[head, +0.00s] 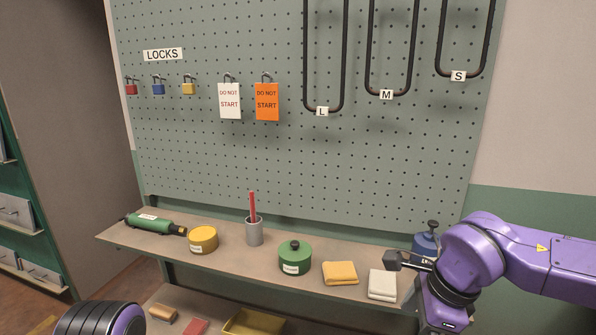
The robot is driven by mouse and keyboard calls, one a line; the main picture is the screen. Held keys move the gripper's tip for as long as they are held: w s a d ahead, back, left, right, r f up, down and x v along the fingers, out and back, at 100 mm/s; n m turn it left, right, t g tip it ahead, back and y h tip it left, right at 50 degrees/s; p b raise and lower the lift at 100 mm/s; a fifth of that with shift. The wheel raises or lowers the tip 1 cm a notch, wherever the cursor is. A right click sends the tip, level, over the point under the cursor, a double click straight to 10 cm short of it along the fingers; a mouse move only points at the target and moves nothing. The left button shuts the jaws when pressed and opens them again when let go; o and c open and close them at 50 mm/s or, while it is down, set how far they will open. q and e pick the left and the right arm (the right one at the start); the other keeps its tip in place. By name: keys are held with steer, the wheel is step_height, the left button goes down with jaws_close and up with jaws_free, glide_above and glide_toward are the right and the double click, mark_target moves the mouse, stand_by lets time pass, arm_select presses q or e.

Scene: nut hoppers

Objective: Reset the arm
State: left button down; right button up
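My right arm comes in from the right edge, purple with a black joint, and bends down over the right end of the bench shelf. Its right gripper (400,262) is a small dark grey part pointing left, above the folded white cloth (382,284) and beside the blue bottle (424,243). Its fingers are small and partly hidden by the wrist, so I cannot tell whether they are open. Of my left arm only a rounded black and purple part shows at the bottom left; its gripper is out of view.
The bench shelf (225,262) holds a green tool (152,224), yellow tin (203,239), grey cup (254,232), green lidded pot (295,257) and yellow cloth (340,273). Behind stands a pegboard (240,160) with locks, tags and black hoops. A yellow tray (253,324) lies below.

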steer(key=d+f+n+t+h, duration=0.2)
steer(key=d+f+h, duration=0.2)
steer(key=f, duration=0.6)
steer(key=d+f+n+t+h, duration=0.25)
steer(key=d+f, duration=0.25)
steer(key=f, duration=0.6)
steer(key=s+d+f+n+g, duration=0.1)
steer(key=s+f+n, duration=0.3)
steer(key=s+f, duration=0.4)
steer(key=s+f+n+g, duration=0.1)
steer(key=s+f+n, duration=0.4)
steer(key=s, duration=0.8)
step_height(320, 180, down, 3)
steer(key=shift+d+f+g+y, duration=0.1)
steer(key=shift+d+g+y, duration=0.25)
steer(key=shift+d+y, duration=0.1)
steer(key=shift+n, duration=0.25)
